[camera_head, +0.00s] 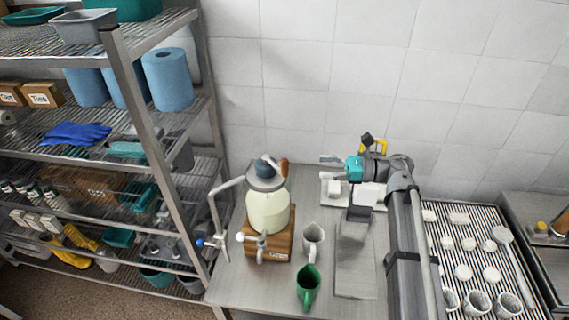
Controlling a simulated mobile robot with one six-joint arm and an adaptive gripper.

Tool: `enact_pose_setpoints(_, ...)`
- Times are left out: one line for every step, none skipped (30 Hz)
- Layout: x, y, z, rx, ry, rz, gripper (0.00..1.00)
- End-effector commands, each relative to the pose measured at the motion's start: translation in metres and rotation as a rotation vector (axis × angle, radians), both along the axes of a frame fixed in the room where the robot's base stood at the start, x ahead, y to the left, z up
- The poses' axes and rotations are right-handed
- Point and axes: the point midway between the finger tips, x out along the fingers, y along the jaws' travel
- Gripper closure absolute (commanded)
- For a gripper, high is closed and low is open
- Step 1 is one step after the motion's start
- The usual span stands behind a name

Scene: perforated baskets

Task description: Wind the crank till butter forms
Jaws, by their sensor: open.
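A butter churn (268,212) with a pale yellow jar stands on a wooden block (283,243) on the metal table. Its grey lid (264,183) carries a dark gear head. A brown crank handle (284,168) stands up at the right side of the top. My gripper (327,167) is to the right of the handle, apart from it, with its fingers pointing left. It is open and empty. Whether the jar holds cream or butter cannot be told.
A slatted rack (505,277) with several white items is at right. Wire shelving (150,130) fills the left.

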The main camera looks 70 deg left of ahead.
Motion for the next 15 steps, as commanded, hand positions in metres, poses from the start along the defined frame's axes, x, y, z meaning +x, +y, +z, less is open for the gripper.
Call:
enact_pose_setpoints(-0.008, 0.003, 0.000, 0.000, 0.000, 0.002, 0.30)
enact_pose_setpoints(-0.012, 0.005, 0.000, 0.000, 0.000, 0.002, 0.30)
enact_pose_setpoints(-0.018, 0.007, 0.000, 0.000, 0.000, 0.002, 0.30)
enact_pose_setpoints(-0.022, 0.009, 0.000, 0.000, 0.000, 0.002, 0.30)
enact_pose_setpoints(-0.026, 0.011, 0.000, 0.000, 0.000, 0.002, 0.30)
enact_pose_setpoints(-0.032, 0.014, 0.000, 0.000, 0.000, 0.002, 0.30)
enact_pose_setpoints(-0.036, 0.016, 0.000, 0.000, 0.000, 0.002, 0.30)
enact_pose_setpoints(-0.040, 0.018, 0.000, 0.000, 0.000, 0.002, 0.30)
enact_pose_setpoints(-0.045, 0.020, 0.000, 0.000, 0.000, 0.002, 0.30)
enact_pose_setpoints(-0.050, 0.022, 0.000, 0.000, 0.000, 0.002, 0.30)
enact_pose_setpoints(-0.054, 0.024, 0.000, 0.000, 0.000, 0.001, 0.30)
enact_pose_setpoints(-0.059, 0.027, 0.000, 0.000, 0.000, 0.001, 0.30)
enact_pose_setpoints(-0.063, 0.029, 0.000, 0.000, 0.000, 0.001, 0.30)
enact_pose_setpoints(-0.067, 0.030, 0.000, 0.000, 0.000, 0.001, 0.30)
enact_pose_setpoints(-0.072, 0.033, 0.000, 0.000, 0.000, 0.001, 0.30)
